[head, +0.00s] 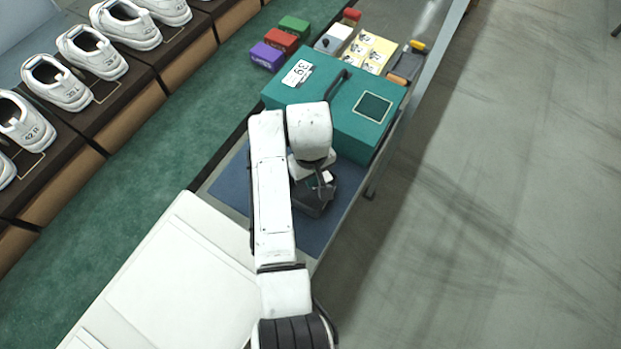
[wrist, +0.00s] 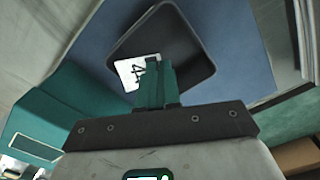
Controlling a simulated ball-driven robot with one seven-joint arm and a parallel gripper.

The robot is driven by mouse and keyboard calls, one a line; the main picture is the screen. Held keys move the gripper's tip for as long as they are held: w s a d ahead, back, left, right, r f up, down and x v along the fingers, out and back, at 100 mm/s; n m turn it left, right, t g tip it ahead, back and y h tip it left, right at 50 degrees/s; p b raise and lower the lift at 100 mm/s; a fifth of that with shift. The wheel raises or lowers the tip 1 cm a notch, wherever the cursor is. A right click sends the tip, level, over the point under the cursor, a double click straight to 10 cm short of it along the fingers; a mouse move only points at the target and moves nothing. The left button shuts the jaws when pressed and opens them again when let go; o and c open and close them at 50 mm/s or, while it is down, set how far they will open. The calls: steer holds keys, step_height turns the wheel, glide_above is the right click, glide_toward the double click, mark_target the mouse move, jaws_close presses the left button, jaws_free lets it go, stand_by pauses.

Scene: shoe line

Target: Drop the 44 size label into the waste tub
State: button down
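The 44 size label (wrist: 128,73) is a white card with black digits, partly hidden by the fingers. My gripper (wrist: 157,70) has its teal fingers close together on the label's edge, over the opening of the waste tub. The waste tub (wrist: 192,38) is a dark, rounded square tub on a blue mat. In the head view, my gripper (head: 325,188) is over the tub (head: 312,209), which my arm partly hides. The label shows there as a small white patch (head: 328,176) at the fingers.
A teal box (head: 345,136) with a handle and a 39 label (head: 297,73) stands just behind the tub. Small purple, red and green boxes (head: 281,42), a yellow card sheet (head: 368,51) and tools lie beyond. White shoes (head: 92,52) line the shelf at left.

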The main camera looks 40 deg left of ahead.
steer(key=c, duration=1.3)
jaws_free()
steer(key=shift+o, duration=0.2)
steer(key=shift+r, duration=0.1)
step_height(320, 180, up, 11)
steer(key=shift+b, duration=0.35)
steer(key=w+d+f+m, duration=0.1)
steer(key=d+f+m, duration=0.2)
steer(key=d, duration=0.8)
steer(key=w+d+f+m, duration=0.2)
steer(key=d+f, duration=0.2)
steer(key=d, duration=0.7)
steer(key=w+d+f+m, duration=0.1)
steer(key=d+f+m, duration=0.2)
steer(key=d, duration=0.7)
steer(key=s+d+m+t, duration=0.1)
steer(key=s+d+m, duration=0.6)
steer(key=s+d, duration=1.2)
steer(key=shift+s+f+m, duration=0.3)
steer(key=shift+f, duration=0.15)
